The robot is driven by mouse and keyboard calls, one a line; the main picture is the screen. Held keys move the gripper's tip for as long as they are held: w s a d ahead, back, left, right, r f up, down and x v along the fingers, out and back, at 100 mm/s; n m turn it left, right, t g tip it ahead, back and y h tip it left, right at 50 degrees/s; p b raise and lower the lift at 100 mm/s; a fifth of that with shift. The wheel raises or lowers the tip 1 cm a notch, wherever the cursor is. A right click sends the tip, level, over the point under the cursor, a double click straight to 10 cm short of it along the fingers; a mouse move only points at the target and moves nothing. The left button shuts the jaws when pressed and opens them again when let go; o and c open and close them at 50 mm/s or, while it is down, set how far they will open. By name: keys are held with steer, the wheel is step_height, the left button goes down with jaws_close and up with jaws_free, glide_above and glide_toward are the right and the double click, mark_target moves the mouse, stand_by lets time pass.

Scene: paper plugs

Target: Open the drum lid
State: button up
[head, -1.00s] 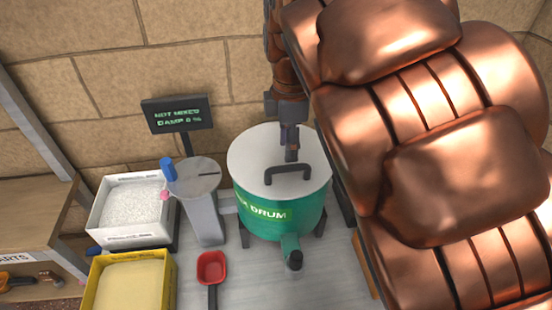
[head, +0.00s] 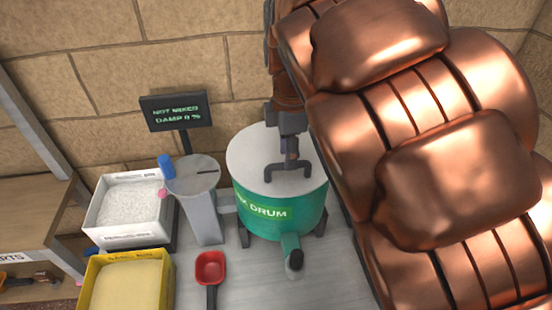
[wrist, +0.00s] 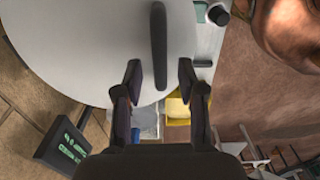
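In the wrist view the lid (wrist: 90,45) fills the upper left, and the handle (wrist: 159,45) runs up and down ahead of the fingers. My gripper (wrist: 160,80) is open, its two fingers apart on either side of the handle's near end. In the head view my gripper (head: 289,150) is over the handle and partly hides it. I cannot tell whether it touches.
A display (head: 177,111) reads NOT MIXED, DAMP 0 %. A grey pedestal (head: 204,215) stands left of the drum. A white bin (head: 128,240) and a yellow bin (head: 92,295) stand further left. A red scoop (head: 210,268) lies in front. My copper arm covers the right side.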

steer(key=shift+f+b, duration=1.1)
steer(key=shift+f, duration=0.45)
jaws_close()
